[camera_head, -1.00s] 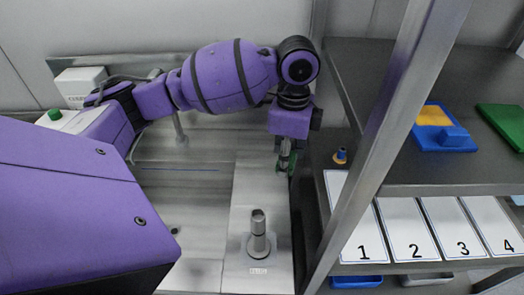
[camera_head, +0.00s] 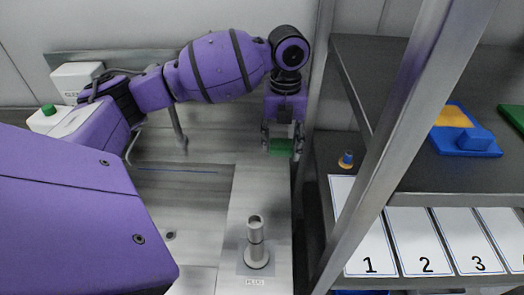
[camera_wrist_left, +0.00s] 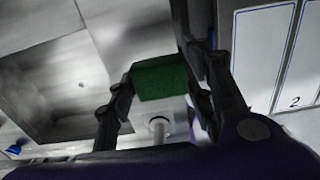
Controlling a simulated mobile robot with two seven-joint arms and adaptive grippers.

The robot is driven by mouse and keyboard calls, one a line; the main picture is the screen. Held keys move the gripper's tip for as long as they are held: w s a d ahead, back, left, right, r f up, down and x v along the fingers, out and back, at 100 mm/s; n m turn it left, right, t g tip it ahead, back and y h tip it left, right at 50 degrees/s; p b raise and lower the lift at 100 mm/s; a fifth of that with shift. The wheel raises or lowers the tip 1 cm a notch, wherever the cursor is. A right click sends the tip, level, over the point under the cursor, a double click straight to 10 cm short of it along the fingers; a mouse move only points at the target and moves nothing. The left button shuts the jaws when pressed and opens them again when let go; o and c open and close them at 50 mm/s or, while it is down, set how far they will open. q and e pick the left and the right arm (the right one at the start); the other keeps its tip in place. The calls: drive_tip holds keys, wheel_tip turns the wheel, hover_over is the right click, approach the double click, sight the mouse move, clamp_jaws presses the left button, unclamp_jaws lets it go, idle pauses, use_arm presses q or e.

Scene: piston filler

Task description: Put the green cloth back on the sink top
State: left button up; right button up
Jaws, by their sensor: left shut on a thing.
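My left gripper (camera_head: 282,142) is shut on the green cloth (camera_head: 279,147), with one finger on each side of it. The gripper points down over the far right part of the metal sink top (camera_head: 250,200). I cannot tell exactly how high the cloth is above the surface. My right gripper is not in view.
A metal post labelled PLUG (camera_head: 256,243) stands on the sink top, nearer than the cloth. A tap (camera_head: 178,130) is left of the gripper. The shelf rack's upright (camera_head: 400,130) is close on the right, with numbered cards (camera_head: 422,245) on its lower shelf.

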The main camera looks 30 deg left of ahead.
use_arm(q)
drive_tip(key=w+a+f, duration=0.4)
drive_tip(key=w+a, duration=0.1)
drive_tip(key=a, duration=0.2)
hover_over(261, 153)
drive_tip(key=f, duration=0.5)
drive_tip(key=shift+d+b, duration=0.25)
drive_tip(key=shift+b, duration=0.1)
drive_tip(key=shift+a+f, duration=0.15)
drive_tip(key=shift+f, duration=0.1)
drive_tip(key=shift+w+a+f, duration=0.1)
drive_tip(key=shift+f, duration=1.5)
drive_tip(key=shift+f, duration=0.1)
drive_tip(key=o, duration=0.7)
drive_tip(key=shift+f, duration=0.1)
drive_tip(key=o, duration=0.4)
